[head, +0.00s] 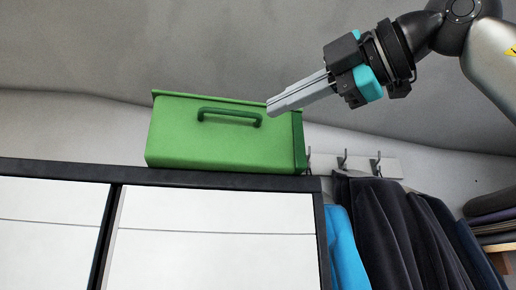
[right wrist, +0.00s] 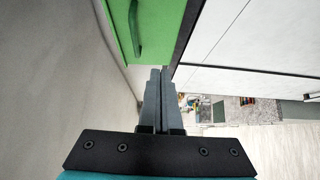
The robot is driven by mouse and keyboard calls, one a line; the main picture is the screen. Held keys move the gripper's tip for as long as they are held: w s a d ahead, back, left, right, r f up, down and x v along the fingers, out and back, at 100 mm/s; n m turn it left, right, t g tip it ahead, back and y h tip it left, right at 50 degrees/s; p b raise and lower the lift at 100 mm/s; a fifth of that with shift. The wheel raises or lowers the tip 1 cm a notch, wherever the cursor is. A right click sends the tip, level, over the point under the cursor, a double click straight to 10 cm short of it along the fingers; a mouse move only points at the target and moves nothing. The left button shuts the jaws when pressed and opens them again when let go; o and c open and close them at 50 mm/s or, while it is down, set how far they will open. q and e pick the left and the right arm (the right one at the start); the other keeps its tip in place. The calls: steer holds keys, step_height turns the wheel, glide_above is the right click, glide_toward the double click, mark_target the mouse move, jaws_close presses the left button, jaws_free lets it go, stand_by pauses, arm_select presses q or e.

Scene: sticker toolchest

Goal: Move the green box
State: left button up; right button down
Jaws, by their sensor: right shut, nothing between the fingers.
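The green box (head: 215,140) sits on top of a cabinet with a dark frame. It has a dark green handle (head: 230,117) on its front face. My right gripper (head: 269,107) is shut and empty; in the head view its tips overlap the box's upper right corner. In the right wrist view the green box (right wrist: 155,25) is at the top, beyond the shut fingertips (right wrist: 160,72), with its handle (right wrist: 135,28) showing. Whether the fingers touch the box cannot be told. My left gripper is not in view.
The cabinet (head: 215,212) has white panels. Right of it, dark and blue clothes (head: 390,230) hang below a white hook rail (head: 355,165). Folded cloths (head: 495,215) lie on a shelf at the far right. The cabinet top left of the box is clear.

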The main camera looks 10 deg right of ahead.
steer(key=p, duration=0.5)
glide_toward(216, 143)
steer(key=w+a, duration=0.2)
steer(key=a, duration=0.1)
steer(key=w+a, duration=0.1)
steer(key=shift+a+r, duration=0.2)
steer(key=shift+w+d+f+p, duration=0.2)
steer(key=shift+w+p, duration=0.35)
steer(key=shift+w, duration=0.2)
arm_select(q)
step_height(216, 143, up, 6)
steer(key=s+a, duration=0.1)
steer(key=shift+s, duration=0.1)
